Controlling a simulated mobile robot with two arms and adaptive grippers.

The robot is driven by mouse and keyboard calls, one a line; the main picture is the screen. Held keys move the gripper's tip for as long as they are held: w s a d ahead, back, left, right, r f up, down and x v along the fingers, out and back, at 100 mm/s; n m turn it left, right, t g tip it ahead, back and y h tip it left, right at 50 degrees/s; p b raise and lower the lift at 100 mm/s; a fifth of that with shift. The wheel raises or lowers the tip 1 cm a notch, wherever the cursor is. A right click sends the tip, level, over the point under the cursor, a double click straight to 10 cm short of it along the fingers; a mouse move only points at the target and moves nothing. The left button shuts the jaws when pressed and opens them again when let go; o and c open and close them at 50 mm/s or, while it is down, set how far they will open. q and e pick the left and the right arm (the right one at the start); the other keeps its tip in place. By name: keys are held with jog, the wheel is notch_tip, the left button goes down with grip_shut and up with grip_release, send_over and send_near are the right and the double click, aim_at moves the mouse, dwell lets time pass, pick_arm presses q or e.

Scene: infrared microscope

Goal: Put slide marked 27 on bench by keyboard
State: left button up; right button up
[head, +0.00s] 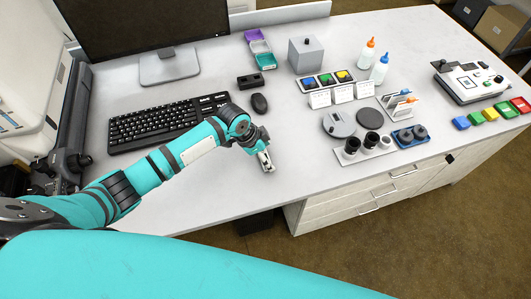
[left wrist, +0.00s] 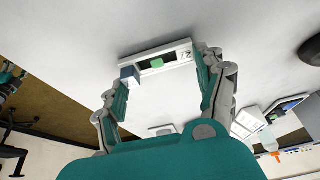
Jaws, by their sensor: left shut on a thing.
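My left gripper (head: 265,160) is over the front part of the bench, to the right of the keyboard (head: 165,122) and in front of the mouse (head: 259,104). In the head view the slide is mostly hidden by the fingers. I cannot tell whether it touches the bench. My right gripper is not in view.
The bench (head: 215,185) is clear between the keyboard and its front edge. A monitor (head: 170,65) stands behind the keyboard. To the right are eyepieces (head: 371,142), a slide rack (head: 398,104), colored blocks on a tray (head: 327,80) and bottles (head: 379,68).

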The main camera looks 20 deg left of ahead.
pick_arm(q)
jog(key=o, duration=0.8)
jog(key=shift+c, duration=0.2)
jog(key=shift+o, duration=0.4)
jog(key=v, duration=1.2)
